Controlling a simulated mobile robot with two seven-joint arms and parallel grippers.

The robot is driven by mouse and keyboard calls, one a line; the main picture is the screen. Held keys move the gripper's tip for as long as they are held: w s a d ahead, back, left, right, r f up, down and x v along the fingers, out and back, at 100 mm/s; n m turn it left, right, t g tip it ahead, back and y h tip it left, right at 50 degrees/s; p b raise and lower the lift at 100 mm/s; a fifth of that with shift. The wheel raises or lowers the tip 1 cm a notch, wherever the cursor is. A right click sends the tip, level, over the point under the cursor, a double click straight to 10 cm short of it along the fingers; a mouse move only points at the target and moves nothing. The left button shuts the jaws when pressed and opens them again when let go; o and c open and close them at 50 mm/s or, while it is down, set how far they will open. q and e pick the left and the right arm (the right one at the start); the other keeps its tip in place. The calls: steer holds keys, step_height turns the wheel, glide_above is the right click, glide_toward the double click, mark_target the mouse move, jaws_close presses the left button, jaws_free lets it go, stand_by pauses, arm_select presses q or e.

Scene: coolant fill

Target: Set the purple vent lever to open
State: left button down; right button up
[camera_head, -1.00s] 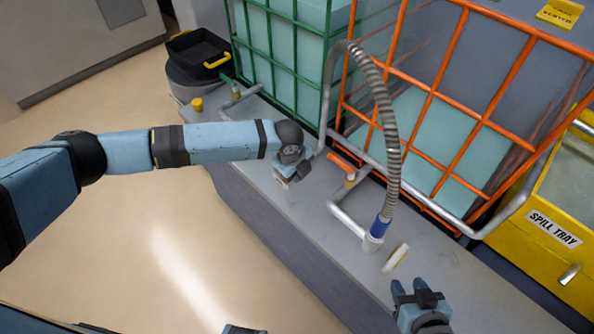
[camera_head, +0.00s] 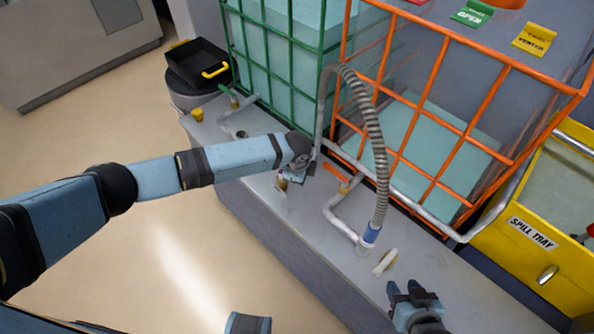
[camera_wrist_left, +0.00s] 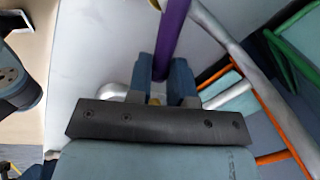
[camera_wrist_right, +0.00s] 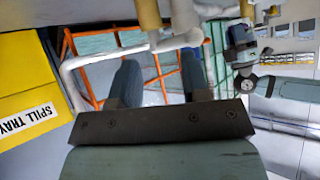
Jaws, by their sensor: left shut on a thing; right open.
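The purple vent lever (camera_wrist_left: 174,38) shows in the left wrist view as a straight purple bar running up from between my left fingers. My left gripper (camera_wrist_left: 165,78) is shut on it. In the head view, my left gripper (camera_head: 288,176) is low over the grey bench, beside a small brass fitting (camera_head: 282,184). I cannot make out the lever there, as the wrist covers that spot. My right gripper (camera_head: 412,288) is open and empty above the front of the bench; its spread fingers also show in the right wrist view (camera_wrist_right: 163,75).
An orange-caged tank (camera_head: 440,110) and a green-caged tank (camera_head: 285,70) stand behind the grey bench (camera_head: 440,262). A ribbed hose (camera_head: 377,135) arches down to a blue collar (camera_head: 371,233). A white piece (camera_head: 386,262) lies nearby. A yellow spill tray (camera_head: 520,252) is at right.

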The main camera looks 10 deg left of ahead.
arm_select(q)
steer(key=shift+w+a+n+g+y+p, duration=0.15)
steer(key=shift+w+a+n+y+p, duration=0.2)
steer(key=shift+w+n+p, duration=1.15)
steer(key=shift+w+a+n+g+y+p, duration=0.25)
steer(key=shift+a+n+p, duration=0.2)
steer(key=shift+n, duration=2.2)
steer(key=shift+w+a+n+g+y+p, duration=0.1)
steer(key=shift+w+a+n+y+p, duration=0.25)
steer(key=shift+w+n+p, duration=1.2)
arm_select(e)
steer(key=shift+n, duration=0.3)
steer(key=shift+s+d+r+b, duration=0.15)
steer(key=shift+r+b, duration=0.15)
steer(key=shift+r, duration=0.85)
steer(key=shift+s+d+r+b, duration=0.15)
steer(key=shift+r+b, duration=0.1)
steer(key=shift+r, duration=0.9)
arm_select(q)
steer(key=shift+s+f+n, duration=0.1)
steer(key=shift+s+n, duration=0.45)
steer(key=shift+n, duration=0.15)
arm_select(e)
steer(key=shift+t, duration=0.3)
steer(key=shift+r, duration=0.15)
arm_select(q)
steer(key=c, duration=1)
jaws_free()
steer(key=shift+c, duration=0.2)
